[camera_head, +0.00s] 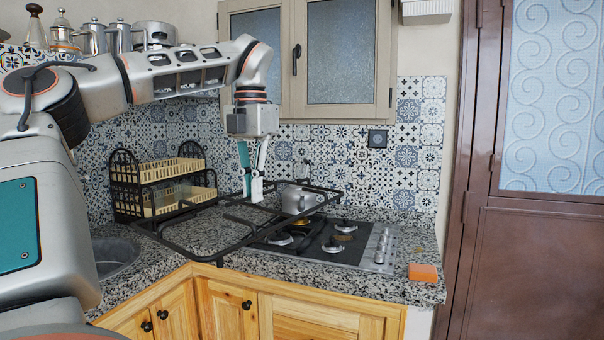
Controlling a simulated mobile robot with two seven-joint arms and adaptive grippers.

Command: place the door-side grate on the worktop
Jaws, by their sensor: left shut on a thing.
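My left gripper (256,194) points straight down from the arm that reaches in from the left. It is shut on the black wire grate (180,252). The grate spans from above the worktop's left part to over the hob, and looks held clear of the surface. The hob (372,245) has bare burners showing on its door side. The granite worktop (205,228) shows through and around the grate. A metal kettle (297,201) stands at the back of the hob, partly behind the grate's bars; what it rests on is hidden. My right gripper is out of view.
A black two-tier rack with cream baskets (165,168) stands at the back left, close to the grate. A sink (112,254) lies at the left. An orange sponge (423,272) sits at the right front corner. A brown door (540,250) is at the right.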

